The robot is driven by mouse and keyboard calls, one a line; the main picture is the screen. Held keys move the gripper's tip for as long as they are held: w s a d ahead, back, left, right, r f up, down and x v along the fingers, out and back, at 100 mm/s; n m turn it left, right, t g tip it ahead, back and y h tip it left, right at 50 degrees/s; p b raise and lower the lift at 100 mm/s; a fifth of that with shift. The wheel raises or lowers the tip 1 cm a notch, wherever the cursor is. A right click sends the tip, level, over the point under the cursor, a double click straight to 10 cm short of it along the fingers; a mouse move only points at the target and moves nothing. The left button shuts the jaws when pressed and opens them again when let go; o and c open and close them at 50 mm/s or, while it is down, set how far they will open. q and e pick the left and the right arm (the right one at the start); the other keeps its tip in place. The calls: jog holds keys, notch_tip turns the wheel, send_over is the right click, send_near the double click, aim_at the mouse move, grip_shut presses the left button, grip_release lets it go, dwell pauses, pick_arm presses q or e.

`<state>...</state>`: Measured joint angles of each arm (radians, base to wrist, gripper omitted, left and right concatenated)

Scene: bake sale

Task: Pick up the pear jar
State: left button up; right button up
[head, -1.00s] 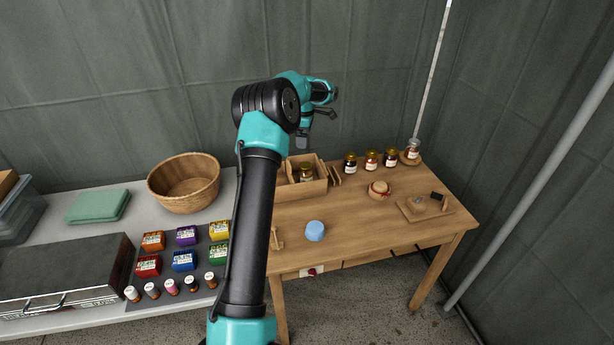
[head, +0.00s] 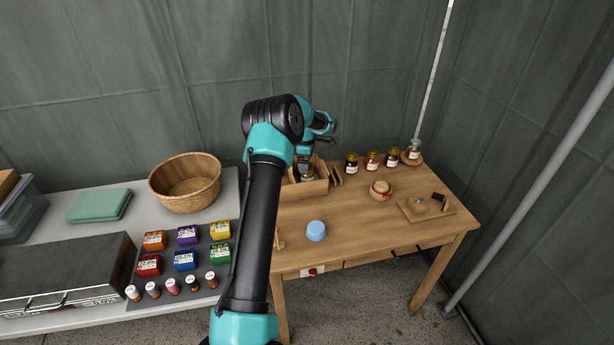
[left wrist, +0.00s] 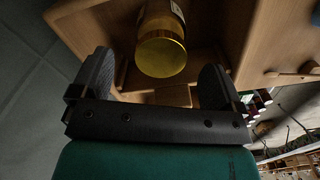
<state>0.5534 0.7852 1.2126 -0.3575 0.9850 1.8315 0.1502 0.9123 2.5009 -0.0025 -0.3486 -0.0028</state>
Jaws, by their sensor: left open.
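A jar with a gold lid stands in the wooden crate (head: 317,187), mostly hidden by my gripper in the head view. It shows clearly in the left wrist view, where I see the jar's lid (left wrist: 163,54) and part of its pale label. I cannot read the label to confirm that it is the pear jar. My left gripper (head: 304,168) is open above the crate. In the left wrist view its fingers (left wrist: 157,78) stand either side of the lid's near edge, with gaps on both sides. My right gripper is not in view.
Several jars (head: 372,161) stand right of the crate, the rightmost on a round wooden stand. A small lidded pot (head: 381,190), a blue round object (head: 316,231) and a wooden tray (head: 446,210) sit on the table. The crate's walls are close around my fingers.

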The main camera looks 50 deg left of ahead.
pick_arm(q)
jog(key=shift+w+d+f, duration=0.1)
jog(key=shift+f, duration=1.2)
jog(key=shift+w+d+f, duration=0.1)
jog(key=shift+f, duration=1.2)
jog(key=c, duration=1.2)
jog(key=shift+r, duration=0.1)
notch_tip(320, 180, up, 10)
jog(key=shift+f, duration=0.1)
